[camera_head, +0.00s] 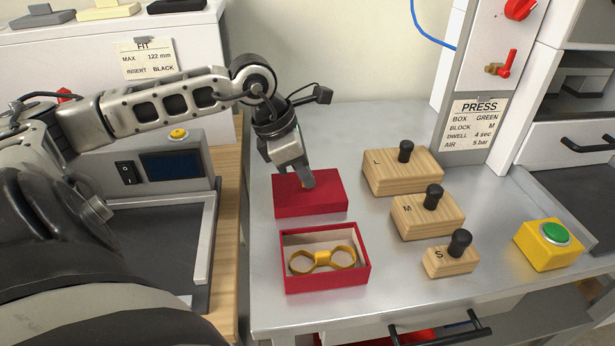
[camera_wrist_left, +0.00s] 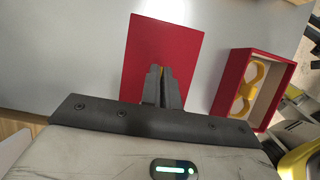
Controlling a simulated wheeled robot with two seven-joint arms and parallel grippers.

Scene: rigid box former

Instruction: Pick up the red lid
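The red lid (camera_head: 310,202) is a flat rectangle on the grey metal table, behind the open red box (camera_head: 284,250). The lid (camera_wrist_left: 180,45) fills the middle of the left wrist view, with the box (camera_wrist_left: 226,85) to its right. A yellow two-ring piece (camera_head: 322,258) lies in the box. My left gripper (camera_head: 306,182) points down at the lid's top. Whether the lid is lifted at all cannot be seen. My right gripper is not in view.
Wooden blocks with black knobs, L (camera_head: 400,178), M (camera_head: 425,220) and S (camera_head: 450,264), stand right of the lid and box. A yellow box with a green button (camera_head: 548,248) is at the right. The press column (camera_head: 480,90) stands behind.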

